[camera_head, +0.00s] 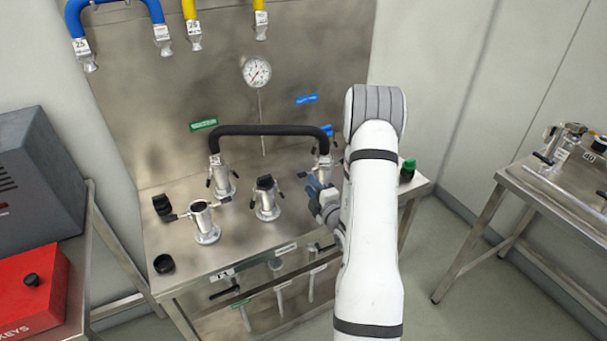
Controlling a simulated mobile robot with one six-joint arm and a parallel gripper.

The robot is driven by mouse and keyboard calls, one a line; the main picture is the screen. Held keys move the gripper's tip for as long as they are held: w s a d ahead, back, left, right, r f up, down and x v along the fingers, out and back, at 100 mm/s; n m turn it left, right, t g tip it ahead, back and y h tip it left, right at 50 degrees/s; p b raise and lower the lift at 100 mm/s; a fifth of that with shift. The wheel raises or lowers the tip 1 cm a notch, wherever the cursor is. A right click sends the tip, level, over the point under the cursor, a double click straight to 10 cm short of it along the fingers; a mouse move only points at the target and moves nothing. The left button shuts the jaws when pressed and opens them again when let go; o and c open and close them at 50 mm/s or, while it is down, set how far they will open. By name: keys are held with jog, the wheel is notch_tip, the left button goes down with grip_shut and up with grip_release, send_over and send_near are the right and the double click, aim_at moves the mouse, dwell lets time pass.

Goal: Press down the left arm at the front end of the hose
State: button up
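A black hose (268,130) arches between two metal couplings on the steel bench. Its left end sits on a coupling (222,182) with small dark arms at its sides. Its right end goes down to another coupling (323,166), where a lever arm (306,174) sticks out to the left. My gripper (315,188) is low in front of the right coupling, close to that lever. Whether it touches the lever cannot be told. The fingers are small and partly hidden by my arm, so their opening is unclear.
An uncapped coupling (205,222) and a black-capped one (267,198) stand in front of the hose. A loose black cap (164,263) lies at the bench's front left. A pressure gauge (256,72) is on the back panel. A second steel table (560,195) stands at the right.

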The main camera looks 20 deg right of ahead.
aim_at(303, 174)
jog(key=w+p, duration=0.1)
jog(key=w, duration=0.5)
jog(key=shift+w+a, duration=0.1)
jog(key=shift+a, duration=0.1)
jog(key=shift+c, duration=0.2)
grip_shut()
jog(key=shift+d, duration=0.15)
